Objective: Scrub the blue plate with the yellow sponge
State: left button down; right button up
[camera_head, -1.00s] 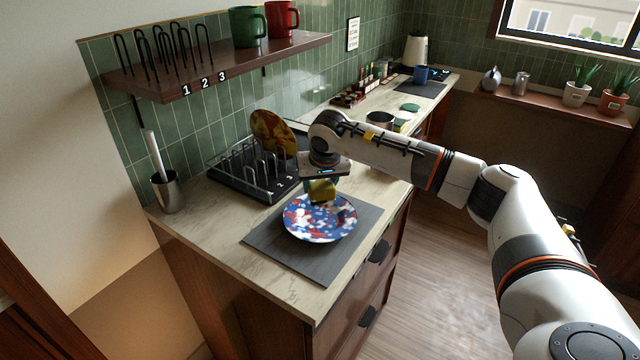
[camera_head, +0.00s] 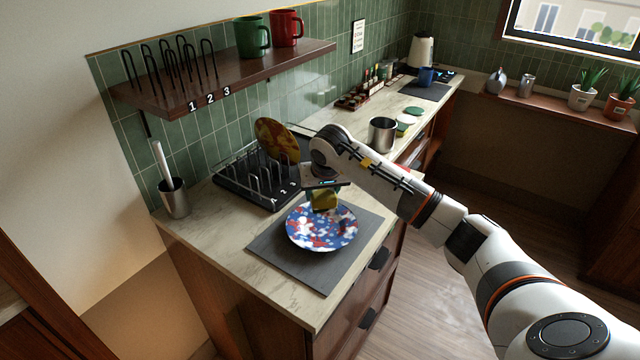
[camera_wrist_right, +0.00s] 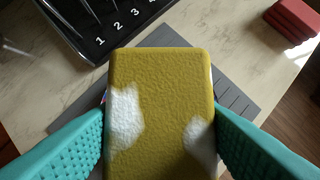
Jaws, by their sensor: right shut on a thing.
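The blue plate (camera_head: 322,236), patterned with red and white, lies on the dark grey mat (camera_head: 290,268) on the counter. My right gripper (camera_head: 322,196) is above the far part of the plate and shut on the yellow sponge (camera_head: 325,204). In the right wrist view the sponge (camera_wrist_right: 160,100), with white patches, fills the space between the teal fingers of the gripper (camera_wrist_right: 160,140) and hides nearly all of the plate. I cannot tell whether the sponge touches the plate. My left gripper is not in view.
A black dish rack (camera_head: 245,190) with slots and a brown-yellow plate (camera_head: 276,140) stand behind the mat. A steel utensil cup (camera_head: 174,198) is at the left, a steel pot (camera_head: 382,134) at the right. A shelf with mugs (camera_head: 252,36) hangs above. The counter's near left is clear.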

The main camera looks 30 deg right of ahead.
jog(key=b, duration=0.6)
send_near(320, 224)
jog(key=shift+x, duration=2.6)
jog(key=shift+w+d+f, duration=0.1)
jog(key=shift+d+f, duration=0.05)
jog(key=shift+f, duration=0.2)
